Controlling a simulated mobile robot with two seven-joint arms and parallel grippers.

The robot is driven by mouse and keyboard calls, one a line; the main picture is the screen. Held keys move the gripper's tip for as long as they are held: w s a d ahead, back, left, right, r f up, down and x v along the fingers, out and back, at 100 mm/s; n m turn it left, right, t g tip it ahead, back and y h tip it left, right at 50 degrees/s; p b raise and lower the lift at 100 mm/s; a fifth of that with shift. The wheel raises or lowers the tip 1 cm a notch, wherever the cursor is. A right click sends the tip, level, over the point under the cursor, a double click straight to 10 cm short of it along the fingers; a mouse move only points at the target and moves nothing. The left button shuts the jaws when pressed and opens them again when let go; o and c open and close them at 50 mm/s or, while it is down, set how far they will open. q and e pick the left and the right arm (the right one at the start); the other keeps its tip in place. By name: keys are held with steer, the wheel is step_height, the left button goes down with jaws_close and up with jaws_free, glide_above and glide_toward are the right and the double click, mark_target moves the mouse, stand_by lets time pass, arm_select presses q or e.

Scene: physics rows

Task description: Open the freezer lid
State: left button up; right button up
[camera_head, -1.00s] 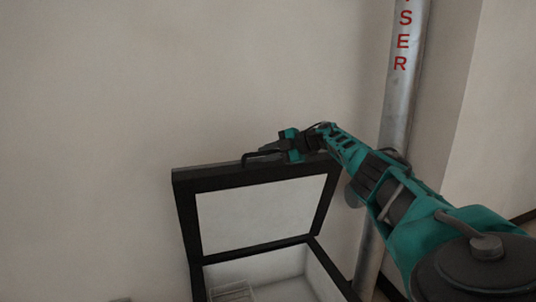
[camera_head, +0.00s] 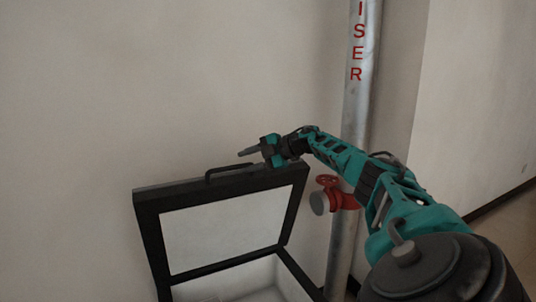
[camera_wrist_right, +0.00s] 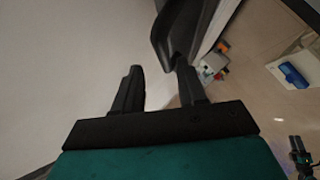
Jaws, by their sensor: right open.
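The freezer lid (camera_head: 148,222) stands raised in the head view, a dark frame around a pale inner panel. Its dark bar handle (camera_head: 228,171) is on the top edge. Below it, part of the freezer's pale interior (camera_head: 262,277) shows. My right gripper (camera_head: 246,152) is just above the lid's top edge, near the handle's right end. In the right wrist view its two fingers (camera_wrist_right: 158,88) are apart with nothing held between them. A dark curved piece, likely the handle (camera_wrist_right: 180,32), shows close to the right finger there.
A grey riser pipe (camera_head: 357,110) with red lettering stands right of the freezer, behind my right arm. A red valve fitting (camera_head: 340,196) projects from it. A plain wall (camera_head: 80,90) is behind the lid. The wrist view shows blurred objects on the floor (camera_wrist_right: 213,64).

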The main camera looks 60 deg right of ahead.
steer(key=b+v, duration=0.1)
steer(key=v, duration=0.5)
steer(key=shift+s+r, duration=0.2)
steer(key=shift+s, duration=0.15)
steer(key=shift+w, duration=0.1)
